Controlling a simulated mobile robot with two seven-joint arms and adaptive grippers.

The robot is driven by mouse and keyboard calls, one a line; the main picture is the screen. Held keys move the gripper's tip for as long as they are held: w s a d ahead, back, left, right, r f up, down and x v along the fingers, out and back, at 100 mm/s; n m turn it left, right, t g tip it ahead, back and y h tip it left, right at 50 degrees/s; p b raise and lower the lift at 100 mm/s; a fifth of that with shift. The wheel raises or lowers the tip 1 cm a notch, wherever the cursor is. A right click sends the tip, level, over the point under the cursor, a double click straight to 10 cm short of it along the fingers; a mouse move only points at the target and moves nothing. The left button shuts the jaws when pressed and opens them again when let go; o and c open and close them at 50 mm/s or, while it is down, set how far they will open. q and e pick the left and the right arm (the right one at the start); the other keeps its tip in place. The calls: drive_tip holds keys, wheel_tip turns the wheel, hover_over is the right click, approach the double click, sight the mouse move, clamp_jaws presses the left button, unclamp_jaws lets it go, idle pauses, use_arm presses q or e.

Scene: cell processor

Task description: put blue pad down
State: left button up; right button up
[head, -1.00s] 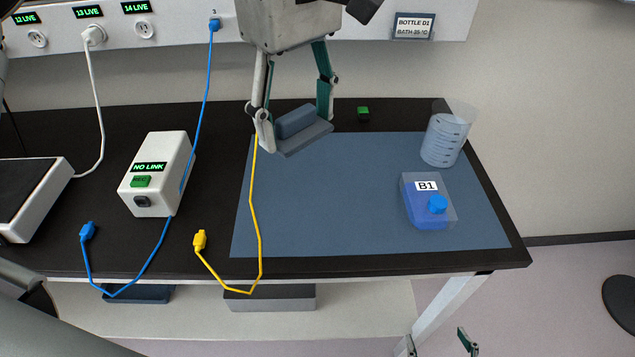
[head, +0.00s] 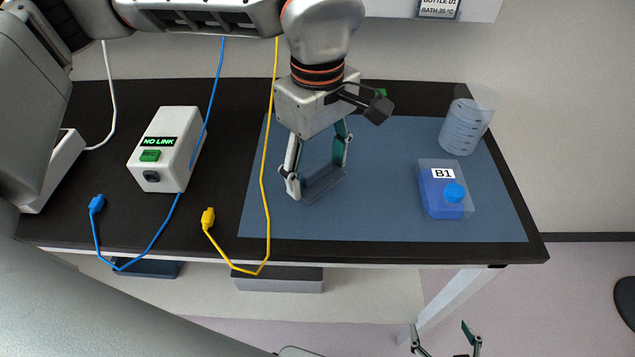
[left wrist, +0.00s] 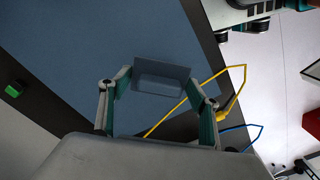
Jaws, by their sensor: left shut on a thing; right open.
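My left gripper (head: 318,177) is shut on the blue pad (head: 325,186), a dark blue-grey slab with a raised block. The pad is low over the left part of the blue mat (head: 385,215); I cannot tell whether it touches the mat. In the left wrist view the pad (left wrist: 163,76) lies between the two fingers, with the mat (left wrist: 80,40) behind it. My right gripper (head: 443,338) is open and empty at the bottom of the head view, in front of the bench.
A yellow cable (head: 264,190) runs just left of the pad. The B1 bottle (head: 440,207) and a clear beaker (head: 463,127) stand at the right. A white NO LINK box (head: 165,150) and a blue cable (head: 166,225) are at the left. The mat's middle is clear.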

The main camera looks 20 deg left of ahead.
sight(317, 178)
use_arm(q)
drive_tip(key=shift+f, duration=2.2)
drive_tip(key=shift+f, duration=0.15)
drive_tip(key=o, duration=1.1)
wheel_tip(317, 178, up, 12)
drive_tip(key=shift+r, duration=0.2)
drive_tip(key=shift+s, duration=0.1)
